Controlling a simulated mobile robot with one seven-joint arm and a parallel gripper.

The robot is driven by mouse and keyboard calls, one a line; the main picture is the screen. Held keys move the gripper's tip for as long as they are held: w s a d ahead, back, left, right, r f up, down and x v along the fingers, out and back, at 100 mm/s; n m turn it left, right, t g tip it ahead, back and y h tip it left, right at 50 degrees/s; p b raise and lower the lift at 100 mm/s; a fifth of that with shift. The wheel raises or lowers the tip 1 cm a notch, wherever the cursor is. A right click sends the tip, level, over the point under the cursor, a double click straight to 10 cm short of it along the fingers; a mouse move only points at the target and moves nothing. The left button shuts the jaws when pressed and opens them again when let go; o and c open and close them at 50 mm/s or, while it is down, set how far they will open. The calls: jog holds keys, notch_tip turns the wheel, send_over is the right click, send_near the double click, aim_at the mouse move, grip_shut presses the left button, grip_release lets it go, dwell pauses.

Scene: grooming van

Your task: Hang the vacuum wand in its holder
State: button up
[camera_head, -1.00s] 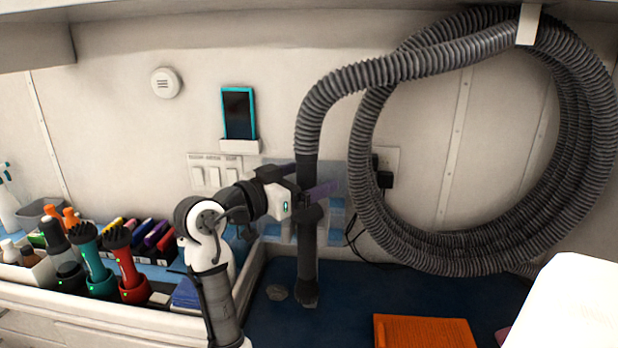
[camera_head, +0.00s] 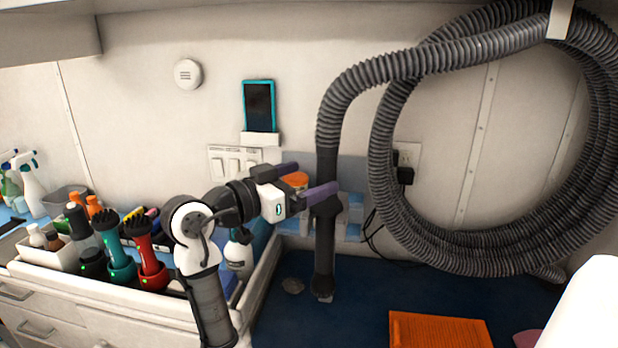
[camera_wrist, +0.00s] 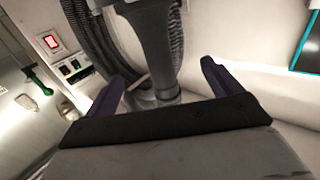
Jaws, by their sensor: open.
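The dark vacuum wand (camera_head: 324,250) stands upright below the ribbed grey hose (camera_head: 350,95), its foot at the blue countertop. My gripper (camera_head: 318,176) is open beside its upper part; the near purple finger overlaps the wand in the head view. In the wrist view the wand (camera_wrist: 152,45) shows beyond and between the spread fingers of my gripper (camera_wrist: 163,80), with a gap to each. The wand's lower end there meets a greyish piece. I cannot tell which part is the holder or whether the wand sits in it.
Hose coils hang on a wall hook (camera_head: 560,18) at the right. A tray of brushes and bottles (camera_head: 130,300) stands left. An orange slab (camera_head: 440,328) lies on the blue counter (camera_head: 365,285). A teal-framed phone (camera_head: 260,105) and a socket (camera_head: 408,155) are on the wall.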

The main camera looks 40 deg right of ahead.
jog(key=shift+a, duration=1.5)
